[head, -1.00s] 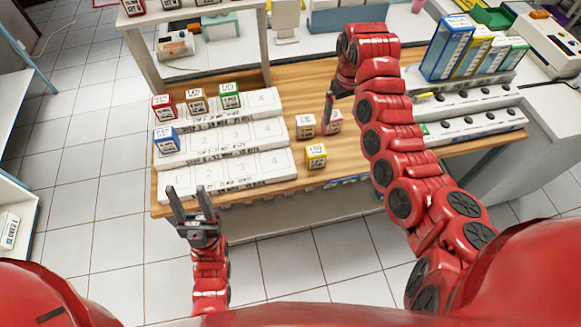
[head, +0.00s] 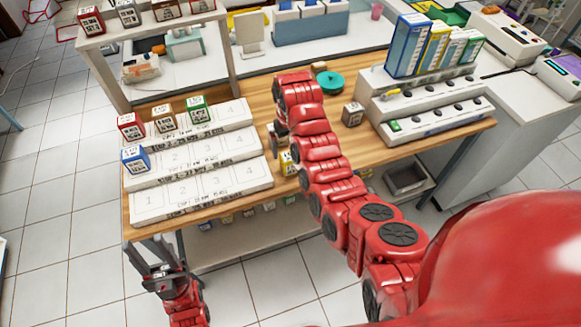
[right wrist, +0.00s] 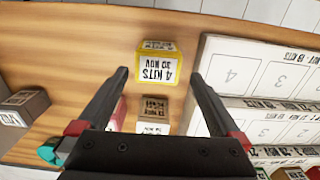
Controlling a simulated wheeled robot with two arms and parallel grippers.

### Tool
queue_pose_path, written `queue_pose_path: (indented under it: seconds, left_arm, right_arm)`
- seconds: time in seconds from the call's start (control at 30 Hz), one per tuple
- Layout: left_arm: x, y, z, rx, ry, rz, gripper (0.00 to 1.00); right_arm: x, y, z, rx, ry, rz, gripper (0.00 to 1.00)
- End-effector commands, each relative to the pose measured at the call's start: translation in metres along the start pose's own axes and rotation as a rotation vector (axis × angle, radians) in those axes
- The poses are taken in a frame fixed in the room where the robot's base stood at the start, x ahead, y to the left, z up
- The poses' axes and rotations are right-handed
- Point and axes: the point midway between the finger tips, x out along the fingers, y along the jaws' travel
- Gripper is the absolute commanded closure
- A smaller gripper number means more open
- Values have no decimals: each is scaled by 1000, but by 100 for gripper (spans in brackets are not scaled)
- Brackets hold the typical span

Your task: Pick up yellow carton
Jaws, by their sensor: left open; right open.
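The yellow carton (right wrist: 158,67) stands on the wooden table in the right wrist view, labelled "4 KITS 30 NOV". In the head view a small part of the yellow carton (head: 288,163) shows beside my right arm, which hides the rest. My right gripper (right wrist: 167,77) is open, with its fingertips to either side of the carton's near part in that picture; I cannot tell their height above it. In the head view my right gripper (head: 279,132) is partly hidden by its own arm. My left gripper (head: 150,245) is open and empty off the table's front left corner.
A brown-topped carton (right wrist: 155,112) and a pinkish one (right wrist: 118,114) are close to my right gripper. A stepped white rack (head: 200,185) with several cartons stands left. Another brown carton (head: 352,114) and a grey switch unit (head: 430,105) are to the right.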

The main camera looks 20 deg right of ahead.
Motion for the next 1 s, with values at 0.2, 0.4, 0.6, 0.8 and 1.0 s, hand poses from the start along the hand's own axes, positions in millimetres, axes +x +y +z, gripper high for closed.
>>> queue_pose_path:
  seconds: [0.2,0.4,0.6,0.8,1.0]
  left_arm:
    - [4,0,-1,0,0,0,50]
    - [24,-1,-4,0,1,0,50]
    - [29,-1,-5,0,0,0,50]
    - [30,-2,-5,0,0,0,50]
    - [29,-1,-5,0,0,0,50]
  right_arm:
    - [10,0,0,0,-2,0,0]
    - [31,4,1,0,-6,0,0]
    - [53,4,0,-1,-3,0,0]
    - [60,4,0,0,1,0,0]
    - [60,4,0,0,1,0,4]
